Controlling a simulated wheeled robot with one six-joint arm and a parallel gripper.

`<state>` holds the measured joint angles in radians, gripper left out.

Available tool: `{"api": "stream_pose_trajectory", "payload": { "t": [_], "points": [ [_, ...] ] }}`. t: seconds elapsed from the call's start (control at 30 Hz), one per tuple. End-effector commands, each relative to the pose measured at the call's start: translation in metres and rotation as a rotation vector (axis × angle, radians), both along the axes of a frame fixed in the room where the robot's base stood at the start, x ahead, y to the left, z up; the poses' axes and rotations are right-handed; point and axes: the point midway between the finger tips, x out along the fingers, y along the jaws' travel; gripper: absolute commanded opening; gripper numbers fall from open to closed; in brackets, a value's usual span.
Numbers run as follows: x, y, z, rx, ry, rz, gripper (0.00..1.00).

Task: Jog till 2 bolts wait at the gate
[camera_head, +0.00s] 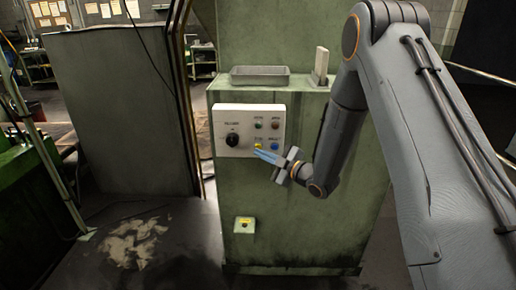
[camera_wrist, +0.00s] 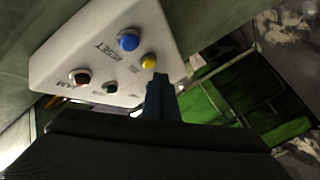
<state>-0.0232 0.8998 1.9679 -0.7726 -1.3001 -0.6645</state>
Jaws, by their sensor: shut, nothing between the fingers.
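The white control panel (camera_head: 222,118) is on the front of a green cabinet. It carries a black knob (camera_head: 232,140), a green button (camera_head: 258,125), a red button (camera_head: 275,125), a yellow button (camera_head: 258,146) and a blue button (camera_head: 274,145). My gripper (camera_head: 260,154) is shut and empty, its blue fingertips just below the yellow button. In the wrist view the fingertips (camera_wrist: 160,80) are close to the yellow button (camera_wrist: 149,61), with the blue button (camera_wrist: 128,40) beyond; I cannot tell whether they touch. No bolts or gate can be made out.
A grey metal tray (camera_head: 260,76) and a pale upright block (camera_head: 320,65) are on the cabinet top. A small yellow box (camera_head: 244,225) with a button is low on the cabinet (camera_head: 300,225). A green panel (camera_head: 120,110) stands left. Stained floor at front left is open.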

Motion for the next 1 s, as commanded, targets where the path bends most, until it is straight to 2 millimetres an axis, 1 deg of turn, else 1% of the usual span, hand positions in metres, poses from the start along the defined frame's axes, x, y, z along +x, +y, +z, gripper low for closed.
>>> {"api": "stream_pose_trajectory", "payload": {
  "t": [0.5, 0.67, 0.9, 1.0],
  "points": [
    [-0.044, 0.002, 0.0, -0.001, 0.002, 0.0, 0.0],
    [-0.049, 0.002, 0.0, 0.0, 0.0, 0.0, 0.0],
    [-0.049, 0.002, 0.0, 0.0, 0.0, 0.0, 0.0],
    [-0.047, -0.001, 0.001, -0.009, 0.018, -0.015, 0.0]
  ]
}}
